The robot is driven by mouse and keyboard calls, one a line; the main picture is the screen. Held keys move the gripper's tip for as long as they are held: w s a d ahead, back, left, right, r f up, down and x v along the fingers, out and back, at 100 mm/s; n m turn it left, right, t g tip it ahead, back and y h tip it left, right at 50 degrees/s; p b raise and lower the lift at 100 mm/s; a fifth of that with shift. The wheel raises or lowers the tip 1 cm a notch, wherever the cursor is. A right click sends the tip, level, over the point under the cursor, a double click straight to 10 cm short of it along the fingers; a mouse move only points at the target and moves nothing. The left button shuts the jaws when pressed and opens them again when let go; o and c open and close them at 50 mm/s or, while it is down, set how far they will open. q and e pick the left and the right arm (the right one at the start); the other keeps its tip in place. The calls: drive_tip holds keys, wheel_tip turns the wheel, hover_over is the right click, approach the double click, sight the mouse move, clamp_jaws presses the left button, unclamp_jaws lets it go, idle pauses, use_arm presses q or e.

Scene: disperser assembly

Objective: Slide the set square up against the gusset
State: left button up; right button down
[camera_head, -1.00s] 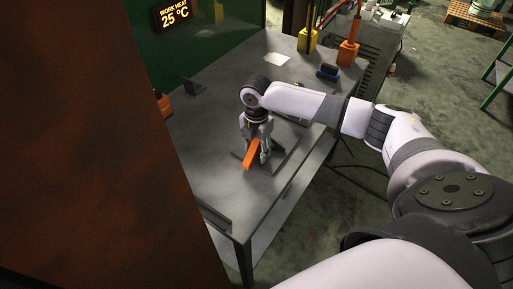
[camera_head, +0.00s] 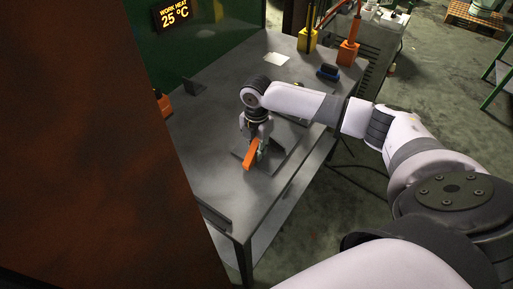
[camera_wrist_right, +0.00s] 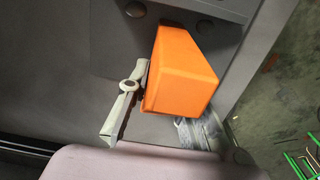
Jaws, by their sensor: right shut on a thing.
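My right gripper (camera_head: 254,143) is low over the grey worktable. It is shut on an orange block (camera_head: 250,157), which I take to be the set square's stock. The block also shows large in the right wrist view (camera_wrist_right: 182,72), beside one pale finger. Flat dark plates (camera_head: 278,152) lie on the table around and under the gripper. I cannot tell which of them is the gusset, or whether the orange block touches one, as the gripper hides the meeting place. My left gripper is not in view.
The worktable (camera_head: 205,140) has free room left of the gripper. A dark bracket (camera_head: 194,87) stands at the back left, and a dark bar (camera_head: 214,215) lies near the front edge. A blue-black block (camera_head: 328,72), a yellow holder (camera_head: 307,40) and an orange holder (camera_head: 348,53) stand at the far right.

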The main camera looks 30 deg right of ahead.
drive_tip(key=shift+p, duration=0.3)
drive_tip(key=shift+d, duration=0.15)
drive_tip(key=shift+w+d+p, duration=0.3)
drive_tip(key=shift+d+p, duration=0.05)
drive_tip(key=shift+d, duration=0.3)
idle(1.1)
drive_tip(key=c, duration=1.4)
unclamp_jaws()
drive_tip(key=shift+o, duration=0.2)
drive_tip(key=shift+r, duration=0.1)
wheel_tip(320, 180, up, 12)
drive_tip(key=shift+f, duration=0.1)
